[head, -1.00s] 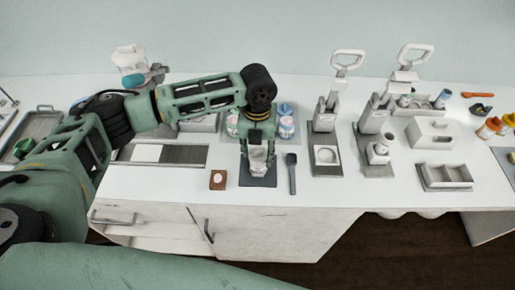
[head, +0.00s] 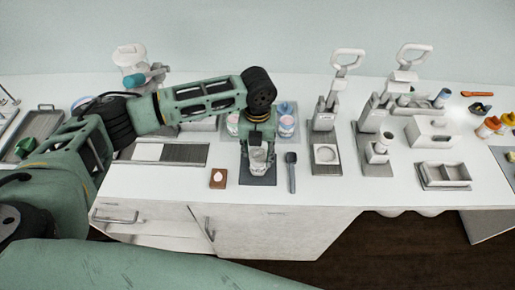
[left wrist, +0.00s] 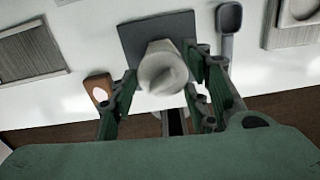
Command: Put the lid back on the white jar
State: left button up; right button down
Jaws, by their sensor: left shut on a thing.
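The white jar (head: 257,170) stands upright on a dark grey mat (head: 258,182) near the front edge of the counter. My left gripper (head: 258,148) points down over it, its fingers on both sides of a pale piece at the jar's top. In the left wrist view, my left gripper (left wrist: 163,80) is shut on this round whitish piece with a ridge across it, which looks like the lid (left wrist: 163,75). The lid lies in line with the jar and hides most of it. I cannot tell whether it is fully seated. My right gripper is out of view.
A dark spoon (head: 291,172) lies right of the mat and a small brown block (head: 218,178) with a pale oval lies left. Jars with blue and pink parts (head: 286,124) stand behind. Press-like stands (head: 325,150) are further right.

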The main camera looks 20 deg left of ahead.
pick_arm(q)
jog(key=shift+f, duration=0.15)
dwell(0.8)
jog(key=o, duration=0.8)
jog(key=shift+o, duration=0.6)
jog(key=o, duration=0.4)
notch_tip(320, 180, up, 3)
jog(key=p, duration=0.3)
jog(key=shift+f, duration=0.2)
jog(key=shift+r, duration=0.95)
